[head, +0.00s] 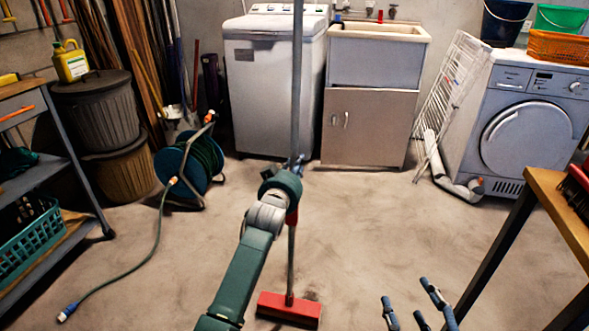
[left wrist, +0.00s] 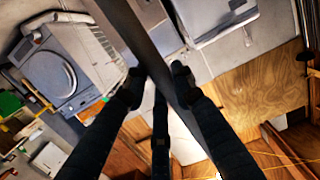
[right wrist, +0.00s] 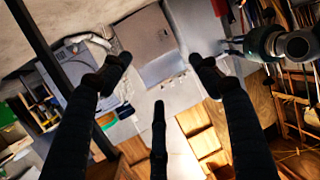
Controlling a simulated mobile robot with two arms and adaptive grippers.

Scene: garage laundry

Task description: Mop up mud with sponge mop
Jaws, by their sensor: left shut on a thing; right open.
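The sponge mop stands nearly upright in the head view, with a long grey pole (head: 297,85) and a red head (head: 289,308) down on the concrete floor. My left gripper (head: 296,163) is shut on the pole, mostly hidden behind my own wrist. In the left wrist view the dark pole (left wrist: 143,30) runs between its fingers (left wrist: 157,82). A small dark smudge (head: 312,296), perhaps mud, shows beside the mop head; the rest is hidden or unclear. My right gripper (head: 408,298) is open and empty, right of the mop head; its spread fingers show in the right wrist view (right wrist: 160,68).
A hose reel (head: 190,165) with its hose (head: 135,262) on the floor stands left. A washer (head: 273,90), sink cabinet (head: 365,125) and front-loader (head: 525,130) line the back. A wooden table (head: 560,208) is close on the right. The middle floor is clear.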

